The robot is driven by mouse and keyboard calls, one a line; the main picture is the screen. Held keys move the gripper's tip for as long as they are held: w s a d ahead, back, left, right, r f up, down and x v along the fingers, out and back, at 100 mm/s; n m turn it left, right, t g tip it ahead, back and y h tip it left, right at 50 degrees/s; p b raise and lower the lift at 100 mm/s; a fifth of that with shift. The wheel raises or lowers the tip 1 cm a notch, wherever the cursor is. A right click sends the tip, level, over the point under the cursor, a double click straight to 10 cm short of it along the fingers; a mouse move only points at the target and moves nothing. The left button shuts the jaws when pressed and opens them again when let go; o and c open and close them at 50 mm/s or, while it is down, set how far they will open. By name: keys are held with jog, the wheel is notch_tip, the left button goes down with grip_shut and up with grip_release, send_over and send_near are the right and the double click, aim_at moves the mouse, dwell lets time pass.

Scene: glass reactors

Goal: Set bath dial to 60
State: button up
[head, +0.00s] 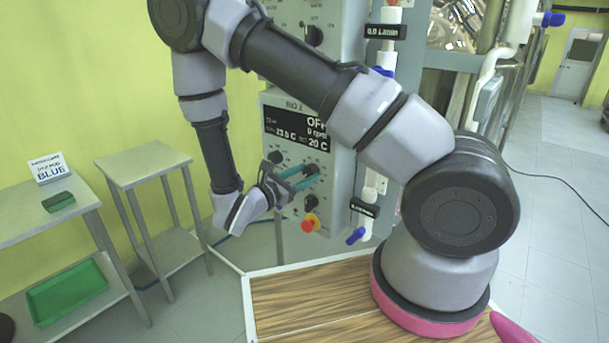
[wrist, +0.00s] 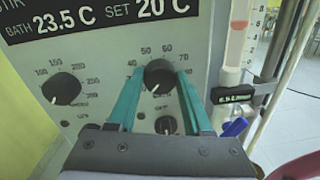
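The bath dial (wrist: 159,76) is a round black knob on the grey panel, with 40, 50, 60 and 70 marked around its top. Its white pointer line points to the lower left, away from the 60. My gripper (wrist: 160,78) is open, its two teal fingers on the left and right sides of this knob. I cannot tell whether they touch it. In the head view my gripper (head: 299,179) is at the panel front and mostly hides the dial. The display (wrist: 100,18) reads bath 23.5 C and set 20 C.
Another black knob (wrist: 62,88) sits left of the dial, and a smaller one (wrist: 166,125) below it. A red and yellow button (head: 309,224) is low on the panel. A glass column with blue valves (head: 357,235) stands right. A side table (head: 145,160) stands left.

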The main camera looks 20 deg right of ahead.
grip_shut()
